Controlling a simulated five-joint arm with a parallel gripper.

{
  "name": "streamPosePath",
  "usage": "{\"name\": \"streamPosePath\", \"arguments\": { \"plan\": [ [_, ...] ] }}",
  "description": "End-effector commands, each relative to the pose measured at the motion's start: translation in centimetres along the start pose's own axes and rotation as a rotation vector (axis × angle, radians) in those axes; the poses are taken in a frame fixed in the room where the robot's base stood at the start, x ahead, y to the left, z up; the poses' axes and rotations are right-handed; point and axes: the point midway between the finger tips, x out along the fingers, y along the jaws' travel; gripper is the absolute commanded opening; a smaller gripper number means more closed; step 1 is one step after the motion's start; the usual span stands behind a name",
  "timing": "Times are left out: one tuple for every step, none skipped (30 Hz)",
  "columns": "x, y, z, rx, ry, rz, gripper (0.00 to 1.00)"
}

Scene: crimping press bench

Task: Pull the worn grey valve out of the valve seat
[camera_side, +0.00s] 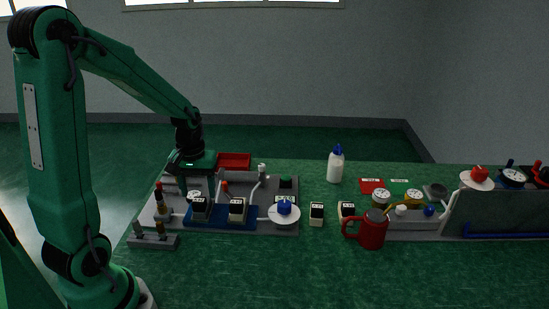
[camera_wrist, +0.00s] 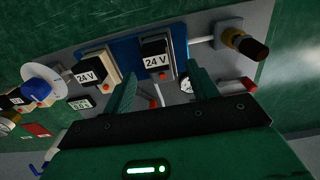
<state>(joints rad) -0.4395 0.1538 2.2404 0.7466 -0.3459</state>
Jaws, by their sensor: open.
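My gripper (camera_side: 196,188) points down over the left part of the grey bench panel, open. In the wrist view its two green fingers stand apart (camera_wrist: 161,82), with nothing seen held between them. No valve shows clearly as grey and worn. A dark, brass-coloured upright fitting (camera_side: 160,209) stands at the left end of a pale pipe, left of my gripper. In the wrist view this fitting (camera_wrist: 243,43) is at upper right, outside the fingers, with a grey collar at its pipe end. Which fitting is the worn valve, I cannot tell.
Black-topped 24 V modules (camera_wrist: 156,57) sit on a blue plate (camera_side: 221,222) close by. A small rack (camera_side: 151,242) with short upright pieces stands at front left. A red tray (camera_side: 234,160) lies behind.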

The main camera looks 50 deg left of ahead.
Motion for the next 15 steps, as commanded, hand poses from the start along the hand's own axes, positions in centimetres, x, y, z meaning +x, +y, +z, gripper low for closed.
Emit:
{"name": "streamPosePath", "arguments": {
  "plan": [
    [0.2,0.0,0.0,0.000,-0.002,-0.001,0.58],
    [0.4,0.0,0.1,0.000,-0.003,-0.001,0.58],
    [0.6,0.0,0.1,0.000,-0.003,-0.001,0.58],
    [0.8,0.0,0.1,0.000,-0.003,-0.001,0.58],
    [1.1,0.1,0.1,0.000,-0.003,-0.001,0.58],
    [1.5,0.1,0.1,0.000,-0.005,-0.002,0.58],
    [1.8,0.1,0.1,0.000,-0.005,-0.002,0.58],
    [2.1,0.1,0.1,0.000,-0.004,-0.002,0.58],
    [2.5,0.1,0.1,0.000,-0.005,-0.002,0.58],
    [2.9,0.2,0.1,0.000,-0.005,-0.002,0.58],
    [3.2,0.2,0.0,0.000,-0.004,-0.001,0.58],
    [3.6,0.2,0.0,0.000,-0.004,-0.002,0.58],
    [3.9,0.2,0.0,0.000,-0.004,-0.001,0.58],
    [4.1,0.2,0.0,0.000,-0.003,-0.001,0.58],
    [4.4,0.2,0.0,0.000,-0.003,-0.001,0.58]
  ]
}}
